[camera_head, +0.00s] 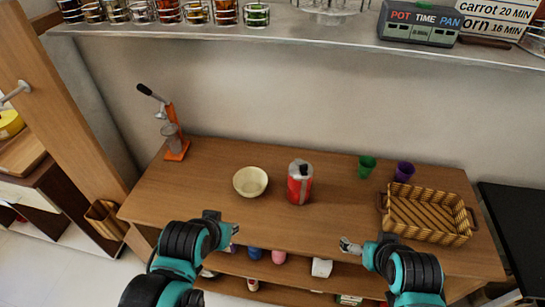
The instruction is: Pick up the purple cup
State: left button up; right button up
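The purple cup (404,171) stands at the back right of the wooden table, just behind the wicker basket and to the right of a green cup (367,166). My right gripper (349,245) is at the table's front edge, well in front of the purple cup and apart from it; its fingers are too small to tell open or shut. My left gripper (224,224) is near the front edge at the left, far from the cup. It is partly hidden by its own arm, and its finger state is unclear.
A wicker basket (428,214) fills the table's right end. A red can (299,182) and a cream bowl (250,181) stand mid-table. An orange press (174,132) is at the back left. A shelf (330,35) overhangs the back. Table (335,209) between can and basket is clear.

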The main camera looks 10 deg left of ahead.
aim_at(404, 169)
jog(key=i+l, duration=0.1)
jog(key=l, duration=0.8)
jog(key=i+l, duration=0.15)
jog(key=l, duration=0.3)
jog(key=i+l, duration=0.1)
jog(key=l, duration=0.35)
jog(key=k+z, duration=0.05)
